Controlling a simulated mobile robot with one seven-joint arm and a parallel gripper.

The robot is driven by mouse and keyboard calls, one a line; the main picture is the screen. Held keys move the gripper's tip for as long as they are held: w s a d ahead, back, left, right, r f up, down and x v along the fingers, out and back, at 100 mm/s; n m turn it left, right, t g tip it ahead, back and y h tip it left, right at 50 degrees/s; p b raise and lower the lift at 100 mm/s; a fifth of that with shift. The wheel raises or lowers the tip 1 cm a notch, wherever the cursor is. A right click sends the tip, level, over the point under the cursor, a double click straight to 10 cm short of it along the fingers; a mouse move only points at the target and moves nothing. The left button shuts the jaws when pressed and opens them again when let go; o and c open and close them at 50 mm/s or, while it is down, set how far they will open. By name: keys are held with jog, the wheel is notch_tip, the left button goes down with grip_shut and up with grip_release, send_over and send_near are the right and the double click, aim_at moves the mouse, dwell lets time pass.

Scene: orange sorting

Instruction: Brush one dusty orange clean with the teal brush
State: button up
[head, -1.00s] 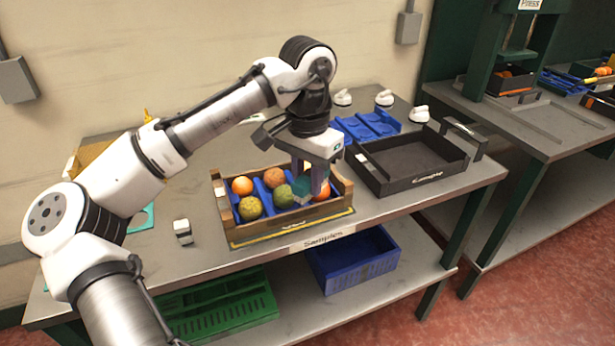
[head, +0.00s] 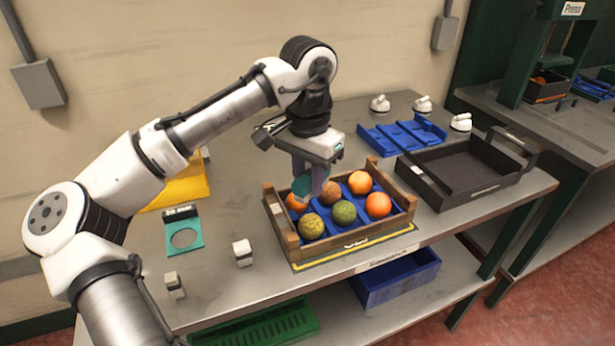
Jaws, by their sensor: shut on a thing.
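A wooden crate (head: 283,228) with a blue divider stands on the metal table and holds several fruits. In its back row are an orange (head: 295,204) at the left, a dull brownish orange (head: 330,188) in the middle and a bright orange (head: 360,182) at the right. In front are a yellow-green fruit (head: 312,227), a green fruit (head: 344,213) and another orange (head: 378,205). My gripper (head: 312,180) is shut on the teal brush (head: 302,186), over the crate's back left. The brush overlaps the back-left orange in view; I cannot tell whether it touches any fruit.
A black tray (head: 412,180) and a blue rack (head: 376,140) stand right of the crate. A teal holder (head: 186,252) with a round hole and small white blocks (head: 242,252) lie to its left. White knobbed objects (head: 461,122) stand at the back. Bare table shows left of the crate.

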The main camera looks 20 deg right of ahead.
aim_at(313, 217)
jog(key=shift+f+b, duration=2.9)
jog(key=shift+f, duration=0.1)
jog(key=shift+f, duration=0.45)
jog(key=shift+f, duration=0.1)
dwell(0.8)
jog(key=shift+d+p, duration=0.15)
jog(key=shift+p, duration=0.2)
jog(key=shift+w+d, duration=0.1)
jog(key=shift+d, duration=0.05)
jog(key=shift+w+d+p, duration=0.25)
jog(key=shift+d+p, duration=0.1)
jog(key=shift+p, duration=0.1)
jog(key=shift+s+a, duration=0.35)
jog(key=shift+a, duration=0.25)
jog(key=shift+s+a, duration=0.35)
jog(key=shift+a, duration=0.25)
jog(key=shift+d, duration=0.1)
